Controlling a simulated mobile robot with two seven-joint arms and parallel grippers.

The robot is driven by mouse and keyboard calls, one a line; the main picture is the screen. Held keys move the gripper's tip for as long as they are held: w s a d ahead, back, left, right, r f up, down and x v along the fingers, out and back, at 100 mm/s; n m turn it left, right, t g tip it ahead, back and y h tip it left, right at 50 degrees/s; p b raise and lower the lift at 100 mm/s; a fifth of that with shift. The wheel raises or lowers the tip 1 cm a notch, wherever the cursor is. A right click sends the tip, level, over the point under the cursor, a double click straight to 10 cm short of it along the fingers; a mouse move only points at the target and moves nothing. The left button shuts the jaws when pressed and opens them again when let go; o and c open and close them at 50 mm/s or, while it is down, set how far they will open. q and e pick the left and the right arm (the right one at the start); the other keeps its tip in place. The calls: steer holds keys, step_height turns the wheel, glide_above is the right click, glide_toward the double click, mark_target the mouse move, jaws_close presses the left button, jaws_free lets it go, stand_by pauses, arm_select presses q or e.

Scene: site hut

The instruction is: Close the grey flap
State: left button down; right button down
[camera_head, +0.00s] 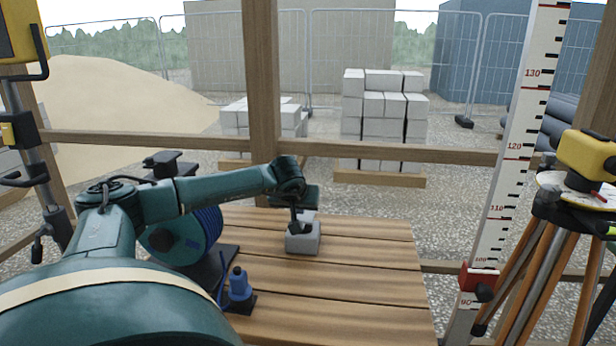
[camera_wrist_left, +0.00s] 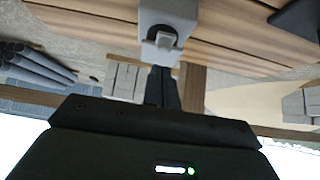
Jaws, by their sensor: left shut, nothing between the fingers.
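A small grey box (camera_head: 302,240) stands on the wooden table at its far middle part. Its lighter grey flap (camera_head: 308,215) shows at the top, partly behind my gripper. In the left wrist view the grey box (camera_wrist_left: 168,12) has a dark round opening, and the grey flap (camera_wrist_left: 160,50) stands out from it, apparently open. My left gripper (camera_head: 295,222) is shut and empty, pointing down close to the flap. In the wrist view its dark fingertips (camera_wrist_left: 162,72) end right at the flap; I cannot tell whether they touch. My right gripper is not in view.
The plank table (camera_head: 350,290) is clear to the right of the box. A blue bottle-like fitting (camera_head: 238,285) and a blue reel (camera_head: 195,235) stand on the left. A wooden post (camera_head: 263,90) and rail rise behind. A tripod (camera_head: 545,250) and measuring staff (camera_head: 515,150) stand right.

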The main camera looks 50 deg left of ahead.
arm_select(q)
steer(key=f, duration=0.1)
steer(key=s+d+f+b, duration=0.1)
steer(key=f, duration=0.1)
steer(key=f+b, duration=0.1)
steer(key=shift+s+d+f, duration=0.15)
steer(key=shift+s+d, duration=0.15)
steer(key=shift+s, duration=0.1)
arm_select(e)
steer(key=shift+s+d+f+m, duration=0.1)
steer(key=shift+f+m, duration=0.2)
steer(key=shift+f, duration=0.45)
arm_select(q)
steer(key=shift+w+a+r+p, duration=0.15)
steer(key=shift+r+p, duration=0.25)
steer(key=shift+r, duration=0.25)
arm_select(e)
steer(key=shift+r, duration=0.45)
